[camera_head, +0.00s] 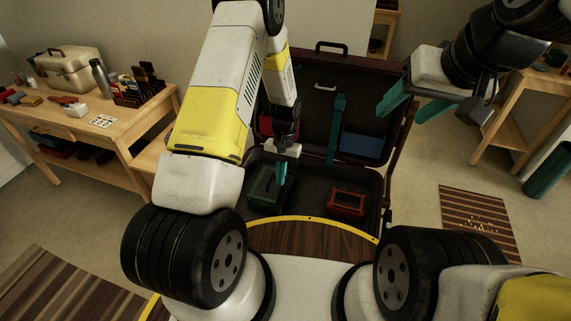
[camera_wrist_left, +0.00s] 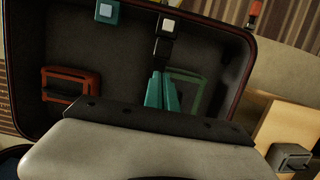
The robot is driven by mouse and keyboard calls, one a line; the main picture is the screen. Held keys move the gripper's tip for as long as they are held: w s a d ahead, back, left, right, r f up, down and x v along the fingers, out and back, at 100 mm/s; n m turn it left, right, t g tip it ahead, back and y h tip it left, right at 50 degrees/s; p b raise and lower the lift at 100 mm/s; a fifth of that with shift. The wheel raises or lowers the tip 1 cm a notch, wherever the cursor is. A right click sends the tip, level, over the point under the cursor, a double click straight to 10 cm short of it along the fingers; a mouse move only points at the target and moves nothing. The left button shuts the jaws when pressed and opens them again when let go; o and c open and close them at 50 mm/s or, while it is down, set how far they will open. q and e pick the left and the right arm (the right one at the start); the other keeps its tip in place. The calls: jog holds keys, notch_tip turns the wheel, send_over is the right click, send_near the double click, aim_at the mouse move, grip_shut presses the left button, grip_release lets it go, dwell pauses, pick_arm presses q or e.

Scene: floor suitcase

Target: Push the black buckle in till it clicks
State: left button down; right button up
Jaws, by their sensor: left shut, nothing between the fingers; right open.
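In the left wrist view, a black buckle (camera_wrist_left: 163,48) with a pale square plate (camera_wrist_left: 168,24) is at the suitcase edge, top centre. My left gripper (camera_head: 281,182) is shut and empty, low over the suitcase's bottom half. Its teal fingers (camera_wrist_left: 158,78) point at the buckle in the wrist view, tips at its lower end; I cannot tell whether they touch. I cannot make out the buckle in the head view. A teal piece with a pale square (camera_wrist_left: 107,11) sits left of the buckle. My right gripper (camera_head: 405,104) is open and empty, right of the lid.
The suitcase (camera_head: 318,193) lies open on the floor, its lid (camera_head: 300,105) upright with a teal strap (camera_head: 338,125). A red frame (camera_head: 346,204) and a green case (camera_head: 262,190) lie inside. A workbench (camera_head: 140,120) stands left and a wooden stand (camera_head: 500,135) right.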

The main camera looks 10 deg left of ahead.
pick_arm(q)
notch_tip(320, 180, up, 27)
jog(key=s+a+n+t+h, duration=0.1)
jog(key=s+a+t+h, duration=0.1)
jog(key=s+t, duration=0.15)
jog(key=s+a+r+t, duration=0.2)
jog(key=s+r+t, duration=0.3)
jog(key=s+r, duration=1.05)
jog(key=g, duration=0.5)
send_over(279, 203)
notch_tip(279, 203, down, 16)
notch_tip(279, 203, down, 35)
jog(key=g+y, duration=0.1)
jog(key=g, duration=0.1)
jog(key=m+g+y, duration=0.1)
jog(key=shift+d+f+g, duration=0.1)
jog(key=shift+f+g, duration=0.1)
jog(key=shift+g, duration=0.15)
